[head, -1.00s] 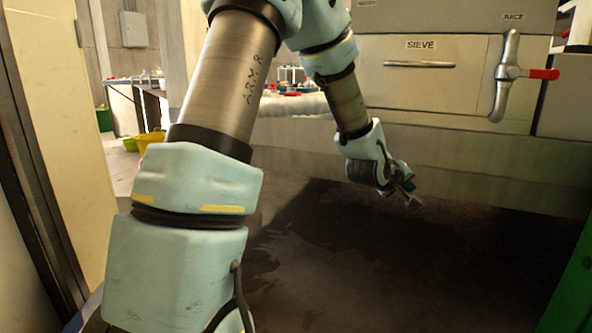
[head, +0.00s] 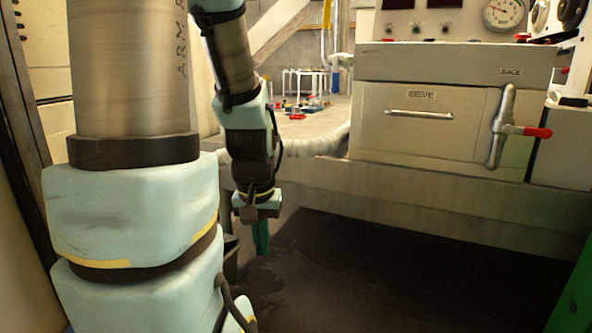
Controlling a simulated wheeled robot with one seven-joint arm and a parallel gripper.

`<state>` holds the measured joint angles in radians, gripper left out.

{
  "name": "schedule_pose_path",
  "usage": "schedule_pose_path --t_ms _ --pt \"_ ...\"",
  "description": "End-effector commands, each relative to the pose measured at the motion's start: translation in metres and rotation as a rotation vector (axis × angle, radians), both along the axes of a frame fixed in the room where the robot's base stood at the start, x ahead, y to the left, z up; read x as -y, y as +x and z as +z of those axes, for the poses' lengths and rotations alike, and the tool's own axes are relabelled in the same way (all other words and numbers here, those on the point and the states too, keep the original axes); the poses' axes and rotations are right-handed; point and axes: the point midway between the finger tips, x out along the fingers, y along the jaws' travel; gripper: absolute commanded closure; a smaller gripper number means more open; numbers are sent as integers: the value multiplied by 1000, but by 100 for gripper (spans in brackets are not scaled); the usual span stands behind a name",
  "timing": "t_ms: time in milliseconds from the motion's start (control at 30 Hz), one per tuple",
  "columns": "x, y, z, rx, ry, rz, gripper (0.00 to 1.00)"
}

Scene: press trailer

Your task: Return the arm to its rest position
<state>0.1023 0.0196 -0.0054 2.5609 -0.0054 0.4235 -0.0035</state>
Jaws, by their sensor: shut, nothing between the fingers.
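My arm (head: 135,80) is pale blue and bare metal, and fills the left of the head view. Its far part hangs down left of the press drawer, with the wrist pointing downward. My gripper (head: 258,212) is at the lower end, over the dark floor and apart from the press. It is shut, with nothing seen held in it. Its fingertips are small and hard to make out. A narrow green piece (head: 262,238) shows just below it; I cannot tell whether it is behind the gripper.
The press has a drawer (head: 428,131) marked SIEVE and a red-tipped lever (head: 505,128) at right. Below runs a grey ledge (head: 430,188). A pale hose (head: 313,146) lies behind my forearm. A green post (head: 578,290) stands at lower right. The dark floor (head: 390,270) is clear.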

Motion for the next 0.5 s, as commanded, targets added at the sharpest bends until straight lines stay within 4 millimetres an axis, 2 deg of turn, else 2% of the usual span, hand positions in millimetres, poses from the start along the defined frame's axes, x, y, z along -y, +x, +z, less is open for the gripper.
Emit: schedule_pose_path --t_ms 33,500 --pt "0 0 33 0 0 0 100" --pt "1 1 182 1 0 0 100"
